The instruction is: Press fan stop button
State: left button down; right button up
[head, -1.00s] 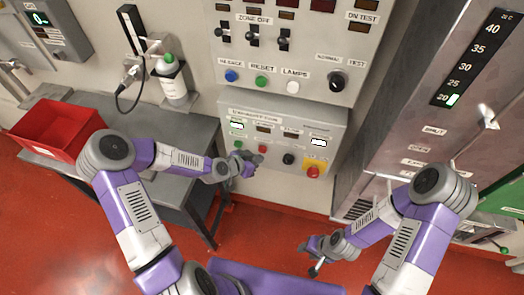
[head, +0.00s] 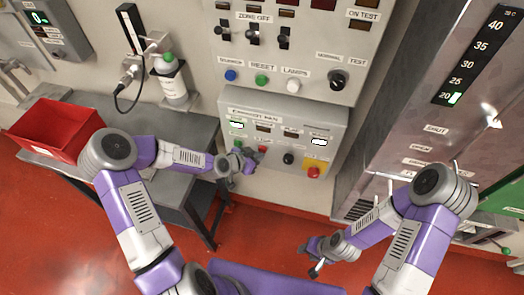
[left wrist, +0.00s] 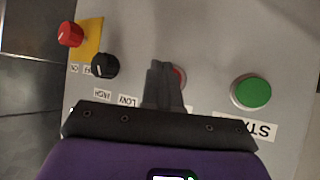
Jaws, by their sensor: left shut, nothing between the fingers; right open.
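The extraction fan panel (head: 278,112) is a grey box on the wall below a larger control panel. Its red stop button (head: 263,149) shows just right of my left gripper (head: 250,157) in the head view. In the left wrist view the shut, empty fingers (left wrist: 164,72) lie in front of the red stop button (left wrist: 180,76) and cover most of it. I cannot tell whether they touch it. The green start button (left wrist: 253,91) is clear to the right there. My right gripper (head: 308,259) is open and empty, low over the floor.
On the panel are a black knob (head: 288,158) and a red knob on a yellow plate (head: 313,171). A grey table (head: 192,130) with a red bin (head: 52,128) stands at left. A metal cabinet (head: 410,100) stands at right.

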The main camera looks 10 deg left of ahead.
pick_arm(q)
jog(key=shift+w, duration=0.55)
dwell(0.4)
jog(key=shift+s, duration=0.15)
jog(key=shift+s+b, duration=0.3)
jog(key=shift+s, duration=0.65)
jog(key=s, duration=0.5)
jog(key=shift+a, duration=0.1)
dwell(0.8)
jog(key=s+d+f+n+g+y, duration=0.1)
jog(key=s+d+f+n+g, duration=0.1)
jog(key=s+f+n+g, duration=0.2)
jog(key=s+d+f+n+g, duration=0.2)
jog(key=s+f+n+g, duration=0.2)
jog(key=s+f, duration=0.7)
jog(key=s+n, duration=0.1)
jog(key=s, duration=0.3)
jog(key=shift+d+f+g+y, duration=0.25)
jog(key=shift+d+g+y, duration=0.05)
jog(key=shift+d+y, duration=0.1)
